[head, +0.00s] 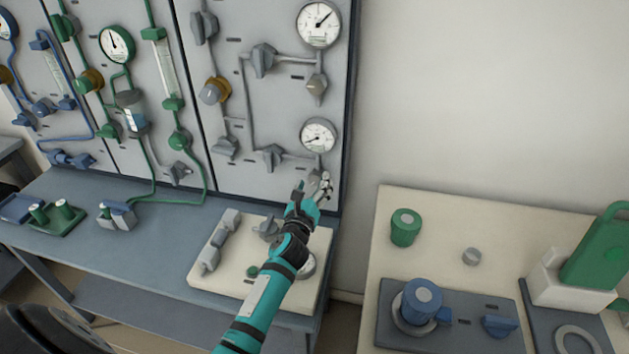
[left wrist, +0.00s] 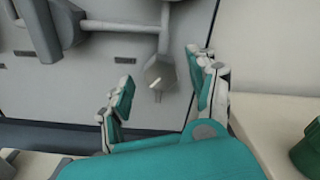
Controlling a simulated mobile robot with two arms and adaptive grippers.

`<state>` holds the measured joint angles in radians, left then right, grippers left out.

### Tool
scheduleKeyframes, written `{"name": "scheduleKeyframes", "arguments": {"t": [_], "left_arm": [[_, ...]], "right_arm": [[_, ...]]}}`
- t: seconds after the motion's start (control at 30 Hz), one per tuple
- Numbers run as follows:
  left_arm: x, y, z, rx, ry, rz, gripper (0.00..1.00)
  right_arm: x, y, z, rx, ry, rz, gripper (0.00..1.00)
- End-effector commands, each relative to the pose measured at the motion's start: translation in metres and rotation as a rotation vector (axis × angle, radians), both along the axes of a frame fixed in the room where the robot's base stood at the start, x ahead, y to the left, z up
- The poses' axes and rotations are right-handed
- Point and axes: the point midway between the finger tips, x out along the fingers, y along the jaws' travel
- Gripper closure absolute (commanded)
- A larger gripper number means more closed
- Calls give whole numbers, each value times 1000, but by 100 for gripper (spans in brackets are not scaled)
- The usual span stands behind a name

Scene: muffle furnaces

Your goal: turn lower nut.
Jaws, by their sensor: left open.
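The lower nut, a grey hexagonal piece (left wrist: 160,72) under a vertical pipe, shows in the left wrist view on the grey wall panel. It lies between and beyond the two fingers of my left gripper. In the head view the nut is mostly hidden behind this gripper, below the lower gauge (head: 318,135). My left gripper (head: 318,185) is open, with its teal and white fingers spread and pointing at the panel. I cannot tell any contact with the nut. My right gripper is not in view.
A similar upper nut (head: 316,85) sits below the upper gauge (head: 320,24). Grey valves (head: 272,158) and pipes lie left of the gripper. A cream board (head: 230,280) with fittings lies under my arm. A cream table (head: 480,215) stands at the right. Bare wall is right of the panel.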

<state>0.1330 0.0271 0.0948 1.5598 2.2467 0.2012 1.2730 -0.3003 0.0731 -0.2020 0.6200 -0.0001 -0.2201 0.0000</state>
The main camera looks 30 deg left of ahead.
Motion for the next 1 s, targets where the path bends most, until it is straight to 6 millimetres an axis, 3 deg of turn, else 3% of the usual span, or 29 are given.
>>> {"name": "scheduleKeyframes", "arguments": {"t": [0.2,0.5,0.9,1.0], "left_arm": [[17,4,0,1,0,-2,40],[19,4,0,1,0,-1,42],[18,4,0,1,0,-1,94],[18,4,0,2,0,-2,95]], "right_arm": [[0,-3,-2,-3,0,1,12],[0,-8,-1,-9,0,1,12],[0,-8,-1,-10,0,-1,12],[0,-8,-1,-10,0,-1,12]]}}
